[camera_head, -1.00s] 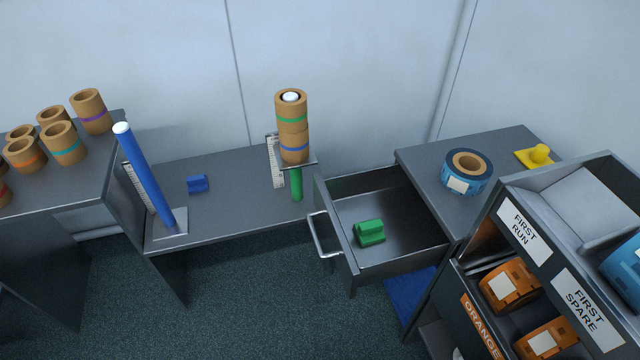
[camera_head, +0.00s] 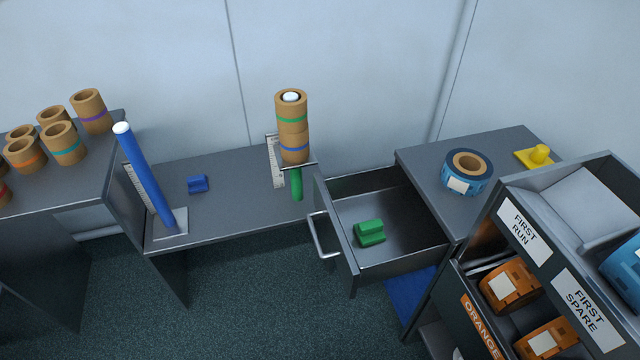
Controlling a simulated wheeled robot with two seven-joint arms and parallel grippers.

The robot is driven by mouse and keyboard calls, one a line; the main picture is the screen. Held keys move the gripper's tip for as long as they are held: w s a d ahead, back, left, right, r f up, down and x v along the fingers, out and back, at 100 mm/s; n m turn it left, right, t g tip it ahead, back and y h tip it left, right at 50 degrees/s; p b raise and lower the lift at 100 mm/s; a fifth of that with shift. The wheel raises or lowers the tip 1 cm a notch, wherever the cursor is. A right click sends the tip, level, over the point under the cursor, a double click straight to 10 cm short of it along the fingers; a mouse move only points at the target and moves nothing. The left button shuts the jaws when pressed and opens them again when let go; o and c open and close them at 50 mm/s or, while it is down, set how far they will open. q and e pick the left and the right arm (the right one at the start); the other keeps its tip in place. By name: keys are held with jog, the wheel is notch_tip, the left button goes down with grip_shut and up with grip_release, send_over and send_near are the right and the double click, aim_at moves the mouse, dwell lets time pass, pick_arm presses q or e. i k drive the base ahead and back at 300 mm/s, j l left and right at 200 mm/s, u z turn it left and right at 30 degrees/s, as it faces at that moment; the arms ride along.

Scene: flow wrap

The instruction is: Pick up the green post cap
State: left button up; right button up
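The green post cap (camera_head: 369,232) lies in the open drawer (camera_head: 408,262), towards its front left part, near the handle side. It is a small green block with a rounded ridge. Nothing covers it. Neither of my grippers is in view.
A green post (camera_head: 296,183) carrying brown cores (camera_head: 292,125) stands left of the drawer. A blue post (camera_head: 147,180) and a small blue cap (camera_head: 198,183) are on the same bench. The drawer handle (camera_head: 322,236) juts out left. A rack (camera_head: 545,230) with rolls stands at right.

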aim_at(369, 232)
jog(key=i+j, duration=0.1)
jog(key=j, duration=0.5)
jog(key=i+j, duration=0.1)
jog(key=j, duration=0.45)
jog(key=i+j, duration=0.1)
jog(key=j, duration=0.5)
jog(key=z, duration=1.7)
